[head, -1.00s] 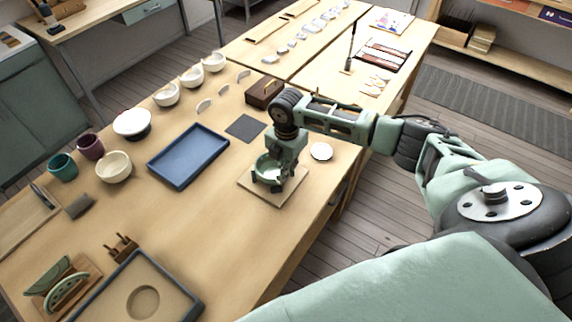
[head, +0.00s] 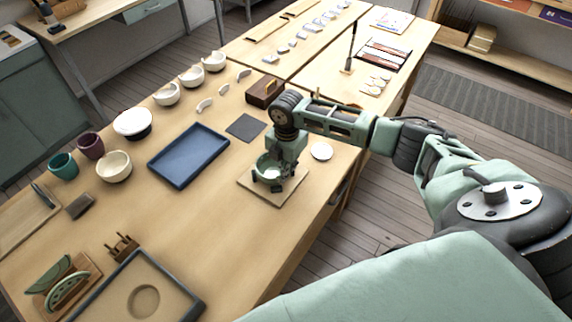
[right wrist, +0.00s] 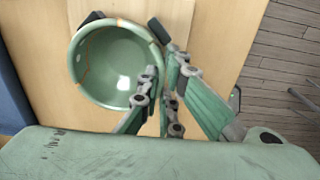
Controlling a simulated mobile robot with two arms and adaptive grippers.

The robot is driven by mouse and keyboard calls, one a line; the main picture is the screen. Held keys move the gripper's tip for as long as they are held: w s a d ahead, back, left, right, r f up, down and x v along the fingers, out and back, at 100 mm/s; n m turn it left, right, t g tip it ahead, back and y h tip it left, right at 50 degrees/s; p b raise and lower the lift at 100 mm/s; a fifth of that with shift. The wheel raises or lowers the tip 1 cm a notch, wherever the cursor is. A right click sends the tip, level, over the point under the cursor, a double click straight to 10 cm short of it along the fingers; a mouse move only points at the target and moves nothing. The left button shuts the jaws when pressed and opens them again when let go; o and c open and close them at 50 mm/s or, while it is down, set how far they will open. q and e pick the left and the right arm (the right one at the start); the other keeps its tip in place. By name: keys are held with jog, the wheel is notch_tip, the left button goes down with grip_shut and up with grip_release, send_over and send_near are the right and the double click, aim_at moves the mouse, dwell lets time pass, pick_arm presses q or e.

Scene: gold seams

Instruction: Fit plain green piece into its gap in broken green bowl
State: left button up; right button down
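The broken green bowl (right wrist: 112,62) sits on a square wooden board, with gold seams on its wall; it also shows in the head view (head: 268,170). My right gripper (right wrist: 156,55) is at the bowl's right rim in the wrist view. A plain-looking green piece (head: 47,274) and a dotted green piece (head: 68,290) stand in a wooden rack at lower left. My left gripper is not in view.
A blue tray (head: 188,155), a dark mat (head: 245,127) and a small white dish (head: 321,151) lie near the board. A framed tray (head: 140,298) lies at the front. The table between is clear.

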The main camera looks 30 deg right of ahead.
jog(key=shift+p, duration=0.6)
dwell(0.9)
jog(key=shift+f, duration=0.3)
dwell(1.3)
jog(key=c, duration=1.9)
grip_release()
jog(key=shift+o, duration=0.4)
jog(key=o, duration=0.4)
jog(key=shift+r, duration=0.1)
